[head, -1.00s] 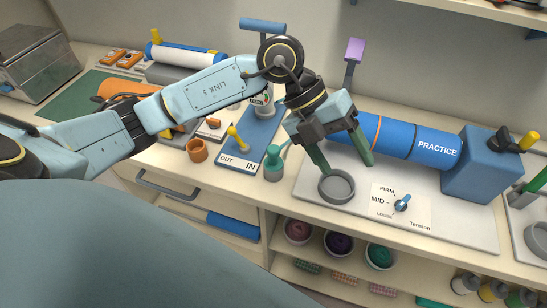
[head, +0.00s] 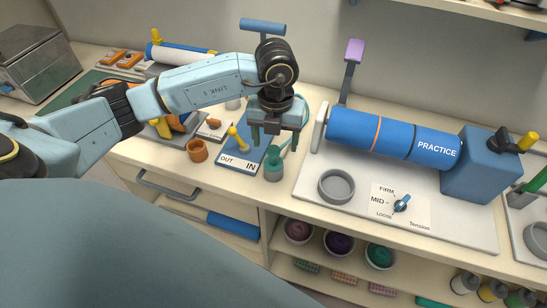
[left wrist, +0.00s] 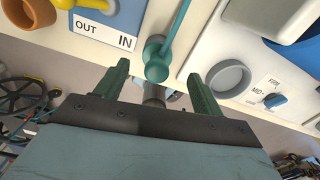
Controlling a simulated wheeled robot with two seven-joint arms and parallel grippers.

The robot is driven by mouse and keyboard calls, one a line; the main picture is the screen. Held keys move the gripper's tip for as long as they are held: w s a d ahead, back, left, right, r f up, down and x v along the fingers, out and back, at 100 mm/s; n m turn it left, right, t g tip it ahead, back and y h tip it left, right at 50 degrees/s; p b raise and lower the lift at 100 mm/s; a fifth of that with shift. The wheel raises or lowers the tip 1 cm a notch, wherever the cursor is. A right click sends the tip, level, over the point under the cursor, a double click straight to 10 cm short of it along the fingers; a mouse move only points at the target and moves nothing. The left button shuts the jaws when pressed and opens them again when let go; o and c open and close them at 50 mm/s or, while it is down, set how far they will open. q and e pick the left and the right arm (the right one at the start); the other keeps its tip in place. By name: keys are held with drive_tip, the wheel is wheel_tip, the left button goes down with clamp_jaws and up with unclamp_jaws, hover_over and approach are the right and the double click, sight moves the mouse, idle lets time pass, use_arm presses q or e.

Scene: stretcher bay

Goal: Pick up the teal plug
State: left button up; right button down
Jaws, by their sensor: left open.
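The teal plug (head: 273,157) stands in a small grey-green cup (head: 274,173) at the front of the counter, right of the blue OUT/IN board. A thin teal cord runs up from it. In the left wrist view the plug (left wrist: 156,62) shows between and beyond my two green fingers. My left gripper (head: 275,138) is open and empty, pointing down just above and behind the plug, apart from it as far as I can tell. My right gripper is not in view.
The OUT/IN board (head: 240,163) with a yellow peg and an orange cup (head: 197,150) stand to the left. A white panel with an empty grey ring (head: 336,187), a blue PRACTICE roll (head: 400,138) and a Tension dial (head: 401,203) are to the right.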

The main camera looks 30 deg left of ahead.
sight(273, 149)
use_arm(q)
drive_tip(key=f, duration=0.4)
drive_tip(key=shift+s+f+p, duration=0.25)
drive_tip(key=shift+s+p, duration=0.1)
drive_tip(key=shift+s, duration=0.05)
drive_tip(key=shift+f, duration=0.4)
drive_tip(key=c, duration=1.1)
drive_tip(key=shift+r, duration=0.1)
